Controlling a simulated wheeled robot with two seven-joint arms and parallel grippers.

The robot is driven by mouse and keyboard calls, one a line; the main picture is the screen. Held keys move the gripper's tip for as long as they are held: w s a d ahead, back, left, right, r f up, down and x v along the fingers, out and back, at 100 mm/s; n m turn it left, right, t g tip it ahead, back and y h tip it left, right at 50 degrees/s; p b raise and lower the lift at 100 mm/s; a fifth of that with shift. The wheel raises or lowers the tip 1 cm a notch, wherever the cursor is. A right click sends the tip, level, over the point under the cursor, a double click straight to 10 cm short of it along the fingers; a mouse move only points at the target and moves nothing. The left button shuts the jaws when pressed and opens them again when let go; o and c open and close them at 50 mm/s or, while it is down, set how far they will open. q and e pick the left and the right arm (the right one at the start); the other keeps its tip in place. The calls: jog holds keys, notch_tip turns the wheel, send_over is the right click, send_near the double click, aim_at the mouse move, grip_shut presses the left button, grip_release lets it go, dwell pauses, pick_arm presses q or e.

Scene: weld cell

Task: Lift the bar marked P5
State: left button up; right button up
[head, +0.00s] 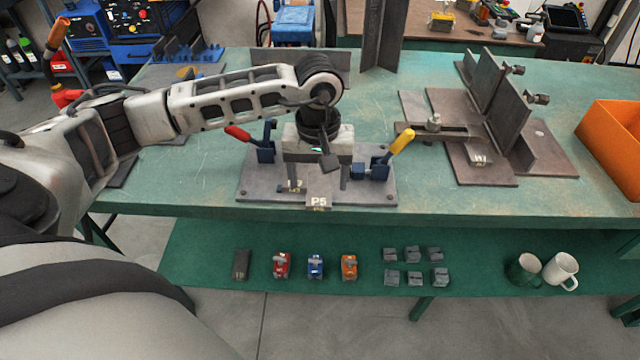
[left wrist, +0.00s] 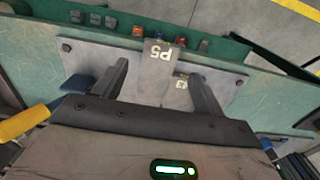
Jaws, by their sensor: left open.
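The bar marked P5 (head: 319,201) is a grey steel piece on a grey fixture plate (head: 225,190), its marked end toward the table's front edge. It also shows in the left wrist view (left wrist: 154,75), with the P5 mark readable. My left gripper (head: 320,176) is directly over the plate, pointing down. In the left wrist view its two fingers (left wrist: 160,72) are apart, one on each side of the bar, with visible gaps. The rest of the bar is hidden under the gripper body. My right gripper is in neither view.
Toggle clamps with a red handle (head: 238,133) and a yellow handle (head: 402,142) flank my left gripper closely. A steel angle fixture (head: 490,110) and an orange bin (head: 610,140) stand to the right. A lower shelf (head: 460,255) holds small blocks and mugs.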

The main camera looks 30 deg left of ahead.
aim_at(320, 195)
pick_arm(q)
jog(key=shift+w+f, duration=0.1)
jog(key=shift+f, duration=1.7)
jog(key=c, duration=1.1)
jog(key=shift+o, duration=0.2)
jog(key=shift+w, duration=0.1)
jog(key=shift+r, duration=0.1)
